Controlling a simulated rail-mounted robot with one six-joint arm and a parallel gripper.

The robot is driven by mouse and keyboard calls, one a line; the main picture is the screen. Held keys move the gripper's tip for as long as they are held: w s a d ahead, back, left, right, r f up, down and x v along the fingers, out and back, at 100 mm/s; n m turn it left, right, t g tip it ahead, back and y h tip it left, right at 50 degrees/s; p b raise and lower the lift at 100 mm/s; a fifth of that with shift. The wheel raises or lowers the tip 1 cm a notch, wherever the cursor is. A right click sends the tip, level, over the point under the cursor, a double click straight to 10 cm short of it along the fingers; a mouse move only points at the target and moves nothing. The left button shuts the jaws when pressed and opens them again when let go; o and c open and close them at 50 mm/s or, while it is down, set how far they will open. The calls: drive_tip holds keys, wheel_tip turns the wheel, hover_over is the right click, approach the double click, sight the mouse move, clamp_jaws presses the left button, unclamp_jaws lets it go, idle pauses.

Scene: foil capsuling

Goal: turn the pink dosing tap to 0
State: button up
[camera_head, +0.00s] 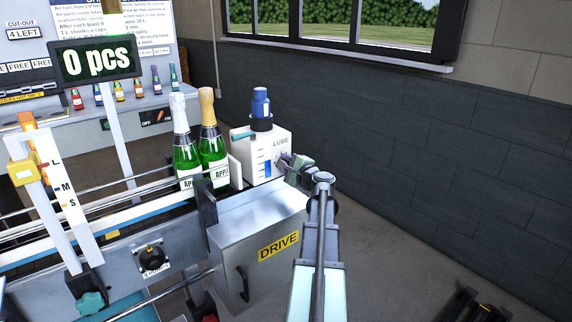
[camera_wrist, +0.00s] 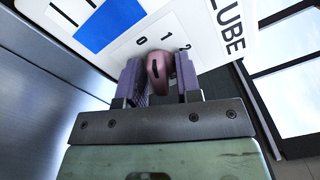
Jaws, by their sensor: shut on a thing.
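The pink dosing tap (camera_wrist: 156,68) sits on the white face of the LUBE box, below printed marks 0 (camera_wrist: 140,41), 1 (camera_wrist: 164,28) and 2. A dark line runs along the tap. It points roughly up in the wrist view, about toward the 1; its exact setting is hard to tell. My gripper (camera_wrist: 158,80) is shut on the tap, one dark finger on each side. In the head view, my gripper (camera_head: 289,163) reaches the right side of the LUBE box (camera_head: 258,143), and the tap is hidden there.
A blue bottle (camera_head: 261,103) stands upside down on the box. Two green bottles (camera_head: 184,150) stand left of it on the conveyor. The grey DRIVE cabinet (camera_head: 245,245) is below. A sign reads 0 pcs (camera_head: 96,63).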

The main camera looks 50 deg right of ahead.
drive_tip(key=n, duration=0.4)
drive_tip(key=shift+n, duration=0.3)
idle(0.3)
drive_tip(key=o, duration=0.6)
drive_tip(key=v, duration=1)
drive_tip(key=shift+s, duration=0.4)
drive_tip(key=shift+a, duration=0.1)
